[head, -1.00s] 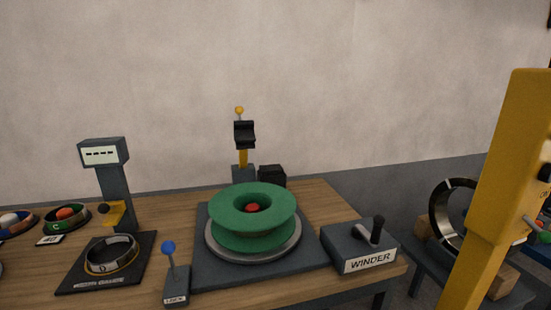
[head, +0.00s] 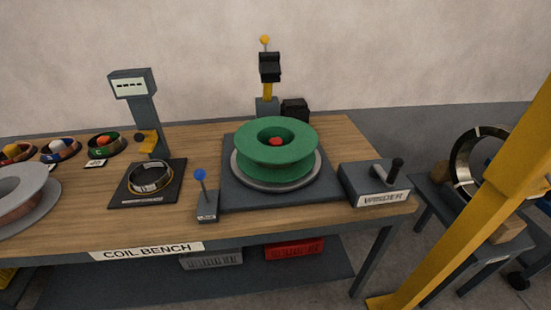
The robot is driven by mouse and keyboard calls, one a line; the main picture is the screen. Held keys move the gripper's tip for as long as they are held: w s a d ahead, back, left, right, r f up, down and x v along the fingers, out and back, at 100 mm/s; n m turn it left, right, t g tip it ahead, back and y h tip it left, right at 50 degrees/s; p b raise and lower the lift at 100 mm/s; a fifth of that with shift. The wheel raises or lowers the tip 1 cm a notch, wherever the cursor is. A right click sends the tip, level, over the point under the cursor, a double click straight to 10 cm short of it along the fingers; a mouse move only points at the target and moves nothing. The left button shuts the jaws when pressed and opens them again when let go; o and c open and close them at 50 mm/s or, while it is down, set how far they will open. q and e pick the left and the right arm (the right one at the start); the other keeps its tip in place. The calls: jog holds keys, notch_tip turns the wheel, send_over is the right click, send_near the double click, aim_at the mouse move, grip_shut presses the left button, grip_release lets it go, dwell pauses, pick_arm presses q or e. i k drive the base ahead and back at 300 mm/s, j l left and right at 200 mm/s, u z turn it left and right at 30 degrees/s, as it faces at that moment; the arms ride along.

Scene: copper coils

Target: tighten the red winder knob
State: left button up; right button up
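The red winder knob (head: 275,142) shows as a small red top in the centre hole of a green spool (head: 252,158). The spool sits on a round grey turntable (head: 297,183) on the dark winder base (head: 232,193). The lower part of the knob is hidden inside the spool. The box labelled WINDER (head: 352,183), with a black-gripped crank (head: 394,171), stands just right of the base. Neither of my grippers shows in the head view.
A lever with a blue ball (head: 200,175) stands left of the base. A gauge stand (head: 145,112) and a black pad with a ring (head: 117,200) are further left. A yellow post (head: 480,215) crosses the right side. A stand with a large ring (head: 463,165) is behind it.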

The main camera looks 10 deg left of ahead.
aim_at(274, 142)
jog(key=i+l, duration=0.2)
jog(key=l, duration=0.25)
jog(key=i+l+z, duration=0.1)
jog(key=l, duration=0.3)
jog(key=i+l, duration=0.3)
jog(key=l+z, duration=0.05)
jog(key=l, duration=0.1)
